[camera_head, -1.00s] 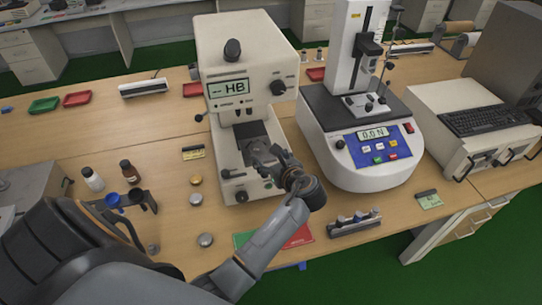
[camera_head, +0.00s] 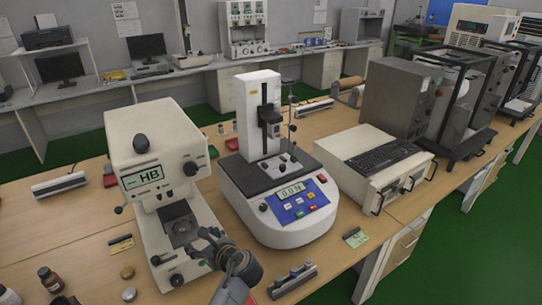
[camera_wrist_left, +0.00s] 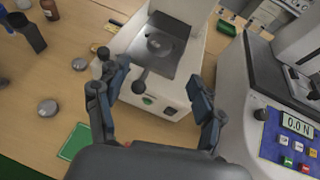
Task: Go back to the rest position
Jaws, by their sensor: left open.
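My left gripper (camera_head: 203,246) is in front of the white hardness tester with the "HB" display (camera_head: 155,150), near its lower front. In the left wrist view, the two fingers of the left gripper (camera_wrist_left: 158,88) stand wide apart with nothing between them. The tester's base (camera_wrist_left: 165,100) and its dark stage (camera_wrist_left: 155,47) show beyond them. I cannot tell if a finger touches the base. My right gripper is not in view.
A force tester reading 0.0 N (camera_head: 272,222) stands close to the right of the gripper. A grey rack (camera_head: 292,280) lies at the table's front edge. Brown bottles and metal discs (camera_head: 127,272) are at the left. A keyboard unit (camera_head: 375,165) is further right.

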